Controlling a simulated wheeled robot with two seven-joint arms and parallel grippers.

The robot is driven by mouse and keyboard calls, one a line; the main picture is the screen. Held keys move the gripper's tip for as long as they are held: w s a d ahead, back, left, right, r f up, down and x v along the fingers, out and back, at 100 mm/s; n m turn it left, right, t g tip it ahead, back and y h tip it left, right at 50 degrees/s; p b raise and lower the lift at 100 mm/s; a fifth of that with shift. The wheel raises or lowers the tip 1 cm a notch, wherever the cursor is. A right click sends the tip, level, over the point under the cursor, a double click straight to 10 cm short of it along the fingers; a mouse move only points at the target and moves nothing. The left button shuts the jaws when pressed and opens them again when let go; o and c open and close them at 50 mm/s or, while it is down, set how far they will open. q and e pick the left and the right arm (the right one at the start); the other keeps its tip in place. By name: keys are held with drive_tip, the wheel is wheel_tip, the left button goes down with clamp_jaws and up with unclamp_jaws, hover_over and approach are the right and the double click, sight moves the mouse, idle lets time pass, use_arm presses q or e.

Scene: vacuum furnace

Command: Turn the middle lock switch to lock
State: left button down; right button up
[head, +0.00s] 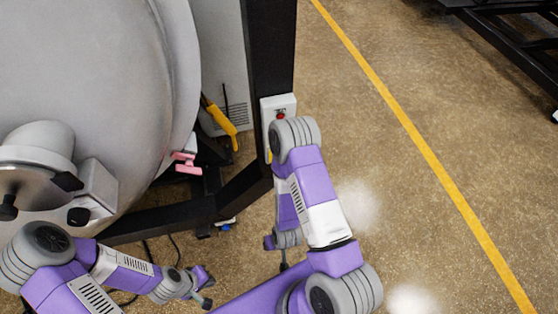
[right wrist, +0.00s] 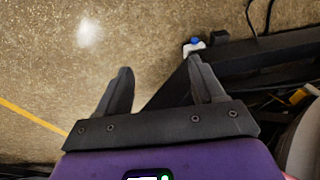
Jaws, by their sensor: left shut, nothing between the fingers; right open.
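A pink lever-like part (head: 186,162) sits at the right rim of the big round grey furnace door (head: 90,75) in the head view. It may be the middle lock switch; I cannot tell for sure, nor which way it is turned. My left gripper (head: 206,289) is shut and empty, low in the head view, below and apart from the pink part. My right gripper (head: 275,254) is partly hidden behind my own arm in the head view. In the right wrist view the right gripper (right wrist: 162,88) is open, with nothing between its fingers.
A black frame post (head: 272,50) carries a white box with a red button (head: 280,114), close to my right elbow. A yellow handle (head: 221,120) hangs behind the door rim. A small blue-and-white item (right wrist: 194,46) lies by the black frame.

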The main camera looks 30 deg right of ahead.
drive_tip(key=w+d+r+n+t+h+b, duration=0.2)
drive_tip(key=w+d+n+t+h, duration=0.3)
drive_tip(key=d, duration=0.7)
drive_tip(key=w+r+n+t+b, duration=0.2)
drive_tip(key=w+r+n+t, duration=0.5)
drive_tip(key=w+r+t, duration=0.4)
drive_tip(key=shift+g, duration=0.6)
drive_tip(key=x, duration=0.2)
drive_tip(key=r+x, duration=0.1)
drive_tip(key=x, duration=0.1)
drive_tip(key=shift+w+d+b, duration=0.15)
drive_tip(key=shift+b, duration=0.25)
drive_tip(key=shift+c, duration=0.3)
drive_tip(key=c, duration=1)
